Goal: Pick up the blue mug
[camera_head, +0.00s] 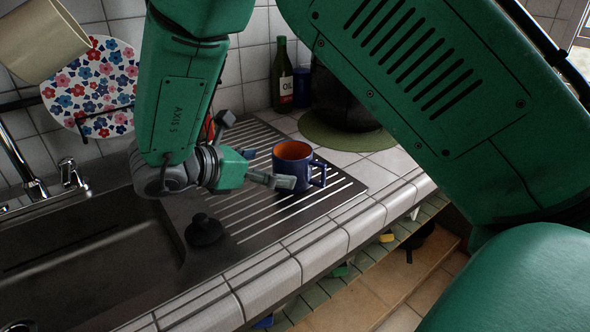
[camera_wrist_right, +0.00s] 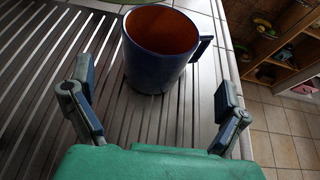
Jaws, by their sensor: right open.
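The blue mug (camera_head: 298,170) has an orange inside and stands upright on the ribbed metal draining board (camera_head: 258,215), near the counter edge. Its handle points right in the head view. My right gripper (camera_head: 257,152) is open just left of the mug, with one finger close in front of it. In the right wrist view the mug (camera_wrist_right: 160,68) stands ahead, between and beyond the two spread fingers of the right gripper (camera_wrist_right: 157,88), with its handle toward the right finger. I cannot tell whether a finger touches it. My left gripper is not in view.
A black knobbed object (camera_head: 205,231) sits on the draining board by the sink (camera_head: 110,275). A dark pot (camera_head: 343,98) on a green mat (camera_head: 352,139) and an oil bottle (camera_head: 283,76) stand behind. A flowered plate (camera_head: 92,88) leans against the tiles. Open shelves lie below the counter.

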